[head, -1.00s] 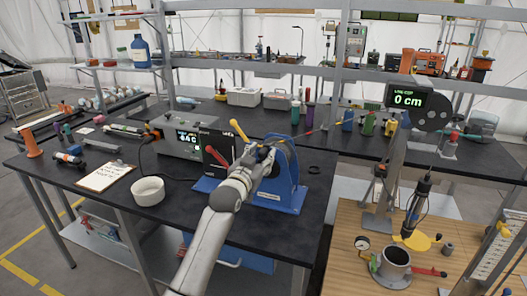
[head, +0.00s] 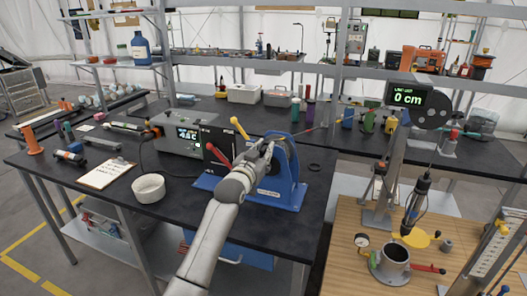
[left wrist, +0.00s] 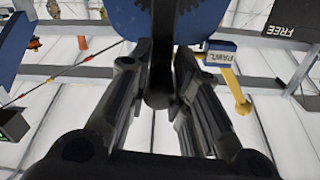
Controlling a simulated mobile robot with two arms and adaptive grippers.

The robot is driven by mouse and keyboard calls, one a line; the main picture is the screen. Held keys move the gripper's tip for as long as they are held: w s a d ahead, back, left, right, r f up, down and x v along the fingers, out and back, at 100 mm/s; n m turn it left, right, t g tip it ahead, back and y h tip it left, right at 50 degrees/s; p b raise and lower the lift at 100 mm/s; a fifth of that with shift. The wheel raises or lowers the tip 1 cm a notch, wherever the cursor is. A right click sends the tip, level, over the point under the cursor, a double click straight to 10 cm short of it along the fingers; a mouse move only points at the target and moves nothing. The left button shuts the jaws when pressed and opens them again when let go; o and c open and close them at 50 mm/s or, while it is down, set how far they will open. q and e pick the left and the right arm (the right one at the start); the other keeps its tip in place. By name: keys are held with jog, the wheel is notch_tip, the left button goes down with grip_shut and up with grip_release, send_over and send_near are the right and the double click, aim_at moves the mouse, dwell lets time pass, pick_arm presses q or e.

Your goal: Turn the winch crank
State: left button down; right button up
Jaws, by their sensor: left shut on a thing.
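The blue winch (head: 287,190) stands on the black workbench, with its drum side plate upright. My left gripper (head: 264,149) is at the upper front of the winch. In the left wrist view its fingers (left wrist: 160,95) are shut on a dark bar, which appears to be the crank handle (left wrist: 162,60). A blue toothed disc (left wrist: 195,18) is behind the bar. The yellow lever (head: 239,128) beside the winch also shows in the wrist view (left wrist: 236,92), near a PAWL label. Much of the crank is hidden by my gripper. My right gripper is not in view.
A grey box with a display (head: 188,136) and a black panel with a red lever (head: 217,155) stand left of the winch. A white bowl (head: 148,187) and clipboard (head: 105,174) lie nearer. A post display (head: 408,97) reads 0 cm. A wooden table (head: 345,260) is at right.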

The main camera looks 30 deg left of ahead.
pick_arm(q)
jog(key=shift+d+r, duration=0.1)
jog(key=shift+d, duration=0.05)
jog(key=shift+w+d+f+m+g+b, duration=0.1)
jog(key=shift+w+d+f+m+b, duration=0.2)
jog(key=shift+d+f+m, duration=2.4)
jog(key=shift+w+a+f+m+g+b, duration=0.25)
jog(key=shift+f+m, duration=1.1)
jog(key=shift+m, duration=3.4)
jog(key=shift+w+d+f+m+t+b, duration=0.25)
jog(key=shift+d+f+m, duration=0.8)
jog(key=shift+f+m, duration=1.85)
jog(key=shift+r+m+y, duration=0.4)
jog(key=shift+r+m, duration=0.45)
